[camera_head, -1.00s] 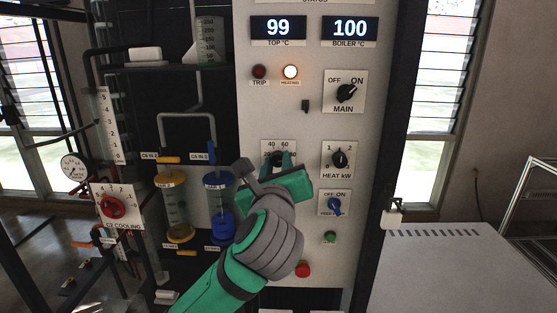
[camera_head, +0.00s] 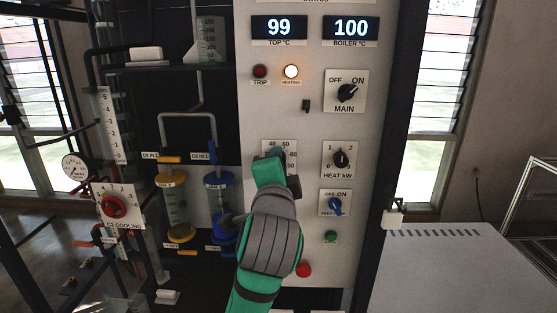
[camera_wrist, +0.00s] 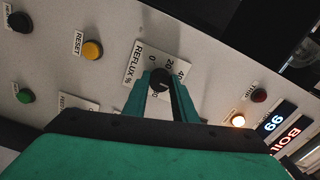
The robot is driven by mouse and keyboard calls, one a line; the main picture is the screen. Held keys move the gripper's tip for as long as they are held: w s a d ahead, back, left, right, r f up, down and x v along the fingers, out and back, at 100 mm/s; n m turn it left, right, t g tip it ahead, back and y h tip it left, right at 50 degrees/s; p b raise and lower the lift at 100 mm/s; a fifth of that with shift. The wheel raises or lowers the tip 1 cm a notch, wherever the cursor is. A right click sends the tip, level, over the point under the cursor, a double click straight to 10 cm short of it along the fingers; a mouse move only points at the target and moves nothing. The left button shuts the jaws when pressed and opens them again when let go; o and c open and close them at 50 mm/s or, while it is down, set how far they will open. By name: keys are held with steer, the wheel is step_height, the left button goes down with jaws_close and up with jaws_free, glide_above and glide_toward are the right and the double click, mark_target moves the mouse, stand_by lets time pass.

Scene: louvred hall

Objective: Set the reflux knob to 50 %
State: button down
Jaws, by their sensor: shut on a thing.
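The reflux knob is a small black knob (camera_wrist: 160,80) on a white scale plate (camera_wrist: 133,66) marked "REFLUX %", seen in the wrist view with 0, 20 and 40 legible. My gripper (camera_wrist: 160,84) is shut on the knob, with a green finger on each side of it. In the head view my gripper (camera_head: 273,156) covers the knob and most of the plate (camera_head: 291,150); only 40 and 60 at its top edge show. The knob's pointer direction cannot be made out.
The heat knob (camera_head: 341,159), main switch (camera_head: 347,92) and blue feed switch (camera_head: 335,206) sit right of my gripper. Displays read 99 (camera_head: 279,28) and 100 (camera_head: 350,27). The heating lamp (camera_head: 291,71) is lit. Glass vessels stand left, including one with blue caps (camera_head: 218,181).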

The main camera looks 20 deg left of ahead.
steer(key=shift+a, duration=0.1)
steer(key=c, duration=1.4)
jaws_free()
steer(key=v, duration=0.7)
